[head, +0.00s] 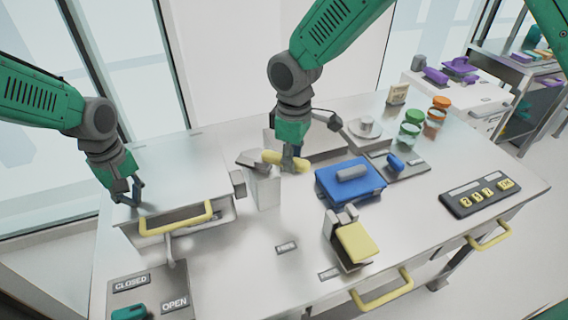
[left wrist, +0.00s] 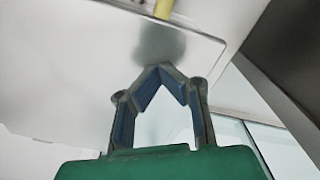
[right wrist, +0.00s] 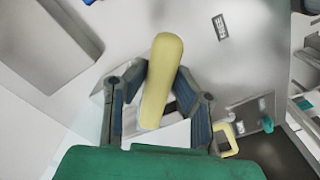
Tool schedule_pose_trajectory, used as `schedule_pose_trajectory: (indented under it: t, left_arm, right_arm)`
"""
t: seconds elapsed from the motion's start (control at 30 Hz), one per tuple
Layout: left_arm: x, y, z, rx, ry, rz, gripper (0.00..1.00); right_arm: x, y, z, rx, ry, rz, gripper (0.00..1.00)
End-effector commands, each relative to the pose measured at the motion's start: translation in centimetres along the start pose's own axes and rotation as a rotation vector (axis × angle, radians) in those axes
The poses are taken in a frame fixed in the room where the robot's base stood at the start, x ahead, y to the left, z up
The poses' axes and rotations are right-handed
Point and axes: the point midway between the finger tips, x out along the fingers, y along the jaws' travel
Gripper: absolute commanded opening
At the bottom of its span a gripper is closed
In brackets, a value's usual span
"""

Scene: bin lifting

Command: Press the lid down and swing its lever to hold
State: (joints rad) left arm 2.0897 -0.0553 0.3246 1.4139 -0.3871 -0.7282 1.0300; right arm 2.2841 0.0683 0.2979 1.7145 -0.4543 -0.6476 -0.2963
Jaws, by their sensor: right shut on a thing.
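The lid (head: 170,165) is a flat metal panel at the left of the bench, above a shallow bin with a yellow front handle (head: 178,220). My left gripper (head: 135,198) is low at the lid's left part; its fingertips (left wrist: 162,70) meet in front of the shiny lid (left wrist: 75,70) in the left wrist view. Contact is not clear. The lever's yellow grip (head: 272,157) is beside a pale upright block (head: 262,188). My right gripper (head: 290,165) is shut on this grip, which lies between its fingers in the right wrist view (right wrist: 160,80).
Small label plates (head: 286,248) lie in front of the block. A blue case (head: 350,182) and a yellow-topped block (head: 353,245) stand to the right. A CLOSED/OPEN plate (head: 150,295) with a teal knob is at front left. Jars (head: 410,130) stand at back right.

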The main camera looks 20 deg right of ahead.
Motion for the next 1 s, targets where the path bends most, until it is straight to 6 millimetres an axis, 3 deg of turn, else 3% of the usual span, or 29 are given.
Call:
schedule_pose_trajectory:
  t: [0.6,1.0]
  left_arm:
    - [0.2,-0.2,0.1,0.000,-0.003,-0.005,0.00]
    - [0.2,-0.2,0.1,0.000,-0.003,-0.005,0.00]
  right_arm:
    - [-0.1,4.2,-1.1,-0.548,0.002,0.003,0.00]
    - [-0.1,5.3,-1.9,-0.738,0.000,0.004,0.00]
